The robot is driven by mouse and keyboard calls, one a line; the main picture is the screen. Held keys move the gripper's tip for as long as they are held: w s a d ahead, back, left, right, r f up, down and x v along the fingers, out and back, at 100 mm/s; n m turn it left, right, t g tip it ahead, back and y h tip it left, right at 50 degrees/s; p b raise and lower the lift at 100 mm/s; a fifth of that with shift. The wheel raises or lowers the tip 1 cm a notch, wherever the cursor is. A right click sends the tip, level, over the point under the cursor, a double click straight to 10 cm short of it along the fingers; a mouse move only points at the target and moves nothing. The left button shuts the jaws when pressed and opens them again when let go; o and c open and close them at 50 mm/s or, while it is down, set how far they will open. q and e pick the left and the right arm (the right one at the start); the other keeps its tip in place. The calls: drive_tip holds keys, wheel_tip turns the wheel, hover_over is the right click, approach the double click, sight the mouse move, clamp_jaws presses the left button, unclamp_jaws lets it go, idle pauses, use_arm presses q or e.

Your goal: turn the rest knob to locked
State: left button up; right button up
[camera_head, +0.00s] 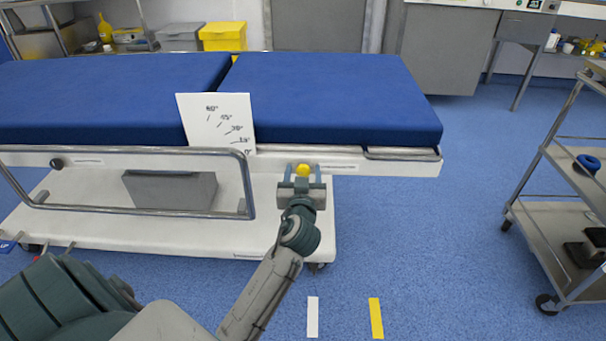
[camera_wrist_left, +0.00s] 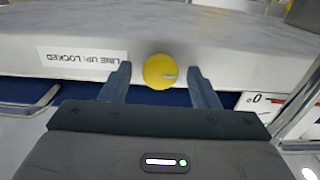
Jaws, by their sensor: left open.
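The rest knob (camera_head: 303,170) is a round yellow knob on the white side rail of the operating table. In the left wrist view the fingers of the left gripper (camera_wrist_left: 160,85) stand on either side of the knob, with gaps between. A label reading "LINE UP: LOCKED" (camera_wrist_left: 82,58) shows upside down left of the knob. My right gripper is not in view.
A white angle card (camera_head: 217,118) stands at the blue mattress (camera_head: 330,95). A metal side rail (camera_head: 140,210) runs left of the knob. A steel trolley (camera_head: 560,220) with a blue ring stands at the right.

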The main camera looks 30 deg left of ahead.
use_arm(q)
drive_tip(key=c, duration=1)
drive_tip(key=shift+o, duration=0.2)
